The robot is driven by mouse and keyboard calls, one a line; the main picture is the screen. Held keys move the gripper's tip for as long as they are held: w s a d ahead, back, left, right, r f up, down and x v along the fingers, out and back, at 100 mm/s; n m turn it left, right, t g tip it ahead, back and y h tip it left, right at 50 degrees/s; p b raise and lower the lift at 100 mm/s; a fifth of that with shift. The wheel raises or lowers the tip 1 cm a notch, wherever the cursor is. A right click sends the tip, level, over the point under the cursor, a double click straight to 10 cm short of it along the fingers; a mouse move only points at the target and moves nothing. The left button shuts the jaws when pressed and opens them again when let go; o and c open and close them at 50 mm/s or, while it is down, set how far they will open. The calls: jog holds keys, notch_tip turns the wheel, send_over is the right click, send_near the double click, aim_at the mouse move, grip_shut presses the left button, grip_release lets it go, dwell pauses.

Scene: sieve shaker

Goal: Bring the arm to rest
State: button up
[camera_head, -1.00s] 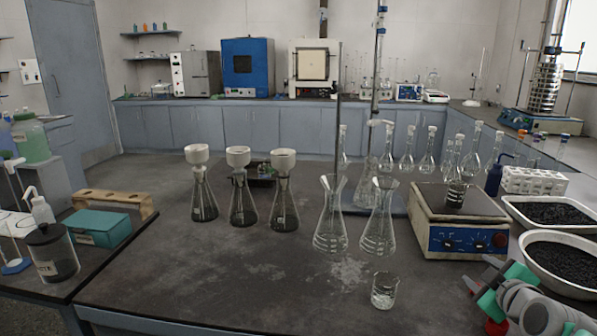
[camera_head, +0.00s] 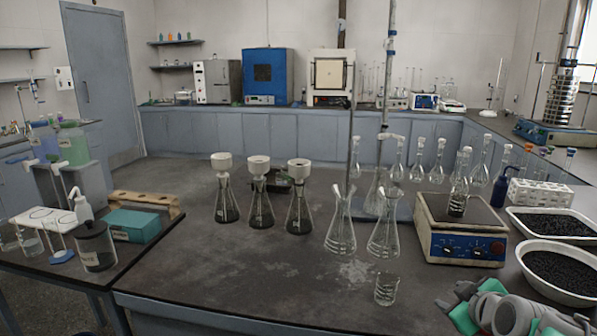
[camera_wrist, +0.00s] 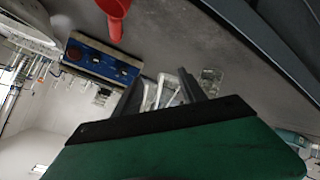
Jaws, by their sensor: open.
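My gripper (camera_head: 463,306) is low at the bottom right of the head view, at the front edge of the dark bench, with green parts and a grey wrist behind it. It holds nothing that I can see. In the wrist view a wide green part fills the foreground and two dark fingers (camera_wrist: 160,92) stand apart. The sieve stack (camera_head: 562,100) stands on its blue-based shaker (camera_head: 552,132) at the back right, far from my gripper.
Near my gripper are a white bowl of black grains (camera_head: 559,277), a hotplate (camera_head: 460,235) bearing a flask, and a small glass beaker (camera_head: 386,289). Two empty conical flasks (camera_head: 341,235) stand behind the beaker. The bench's front left is clear. A red object (camera_wrist: 115,15) shows in the wrist view.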

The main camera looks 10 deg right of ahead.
jog(key=s+a+r+m+g+y+p, duration=0.1)
jog(key=s+a+r+m+g+p, duration=0.15)
jog(key=a+p, duration=0.55)
jog(key=s+a+r+m+g+y+p, duration=0.1)
jog(key=s+a+r+g+p, duration=0.2)
jog(key=a, duration=0.9)
jog(key=s+a+r+m+g+p, duration=0.1)
jog(key=s+a+m+g+p, duration=0.1)
jog(key=s, duration=0.5)
jog(key=a+p, duration=0.1)
jog(key=a, duration=0.1)
jog(key=shift+s+a, duration=0.2)
jog(key=shift+a, duration=0.1)
jog(key=shift+r, duration=0.1)
